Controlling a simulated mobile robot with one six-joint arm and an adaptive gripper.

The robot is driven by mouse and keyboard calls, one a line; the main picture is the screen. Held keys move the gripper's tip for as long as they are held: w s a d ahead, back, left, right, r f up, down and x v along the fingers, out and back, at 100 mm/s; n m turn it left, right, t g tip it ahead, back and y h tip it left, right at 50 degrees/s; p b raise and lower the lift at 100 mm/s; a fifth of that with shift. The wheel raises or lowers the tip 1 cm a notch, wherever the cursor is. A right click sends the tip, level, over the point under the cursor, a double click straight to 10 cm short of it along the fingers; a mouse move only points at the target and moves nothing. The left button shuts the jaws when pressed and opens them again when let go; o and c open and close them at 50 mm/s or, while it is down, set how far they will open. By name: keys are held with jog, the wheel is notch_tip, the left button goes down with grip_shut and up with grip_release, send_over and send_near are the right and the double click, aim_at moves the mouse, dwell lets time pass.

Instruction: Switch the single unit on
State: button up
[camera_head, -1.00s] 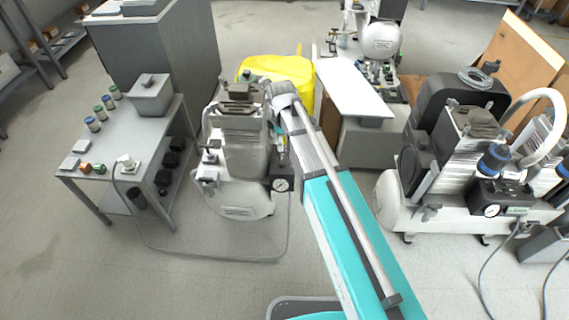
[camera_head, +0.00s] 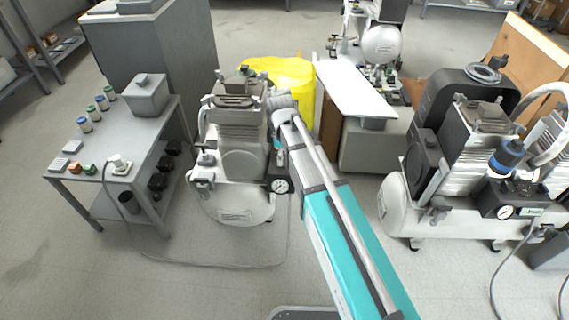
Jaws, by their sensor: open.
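The single unit (camera_head: 238,160) is a compressor with a grey finned motor block on top of a white tank (camera_head: 238,205). It stands on the floor left of the middle. A dark box with a pressure gauge (camera_head: 280,186) sits at its right side, and another small grey box (camera_head: 205,160) is at its left. I cannot make out the switch itself. My arm reaches forward from the bottom of the view, and its far end is by the unit's upper right side. My gripper's fingers are hidden behind the arm and cannot be seen.
A grey table (camera_head: 150,140) with jars, small parts and a plug (camera_head: 120,164) stands left; a cable runs along the floor from it. A yellow bag (camera_head: 290,85) and a white-topped bench (camera_head: 355,88) are behind. A larger compressor (camera_head: 470,170) stands right.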

jog(key=shift+f+b, duration=0.85)
jog(key=shift+f, duration=0.25)
